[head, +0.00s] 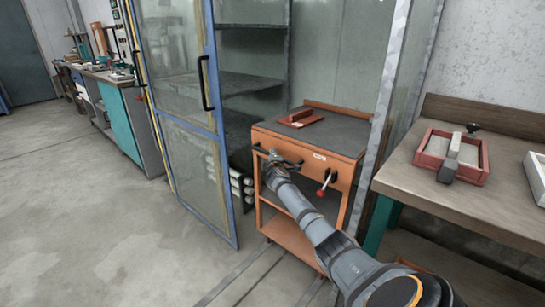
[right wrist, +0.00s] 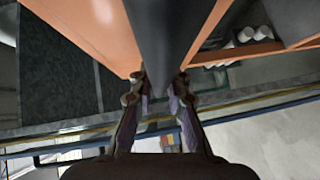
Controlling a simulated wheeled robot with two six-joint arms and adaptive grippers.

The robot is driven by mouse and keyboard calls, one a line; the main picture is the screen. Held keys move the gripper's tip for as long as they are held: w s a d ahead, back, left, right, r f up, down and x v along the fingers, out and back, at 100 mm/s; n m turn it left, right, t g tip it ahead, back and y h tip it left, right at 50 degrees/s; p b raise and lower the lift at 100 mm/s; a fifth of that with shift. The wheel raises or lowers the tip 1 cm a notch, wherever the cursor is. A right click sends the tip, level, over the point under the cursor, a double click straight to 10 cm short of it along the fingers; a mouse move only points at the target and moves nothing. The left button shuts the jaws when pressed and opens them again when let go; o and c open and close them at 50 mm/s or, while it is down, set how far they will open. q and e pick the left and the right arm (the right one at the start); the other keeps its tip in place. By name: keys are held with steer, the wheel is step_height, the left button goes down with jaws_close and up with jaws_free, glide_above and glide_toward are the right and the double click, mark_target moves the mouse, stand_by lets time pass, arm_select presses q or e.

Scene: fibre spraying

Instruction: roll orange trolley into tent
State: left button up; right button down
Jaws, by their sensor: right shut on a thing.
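The orange trolley (head: 340,172) stands upright at the open front of the tent, between the blue-framed glass door and the tent's right post (head: 383,110). It has a dark top and lower shelves, and a red block-like piece (head: 300,118) lies on top. My right gripper (head: 275,160) is at the trolley's near left front. In the right wrist view the gripper (right wrist: 160,92) is shut on the dark handle bar (right wrist: 168,30), with orange panels (right wrist: 85,28) on both sides. The tent (head: 335,50) has grey walls. My left gripper is out of view.
The tent's glass door (head: 190,130) stands open left of the trolley. Dark shelves (head: 250,85) and white rolls (head: 240,185) are behind it. A wooden workbench (head: 420,170) with a red frame (head: 440,165) stands close on the right. Floor (head: 120,220) is clear at left.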

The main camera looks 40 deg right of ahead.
steer(key=c, duration=1.3)
jaws_free()
steer(key=shift+a, duration=0.1)
steer(key=v, duration=1.2)
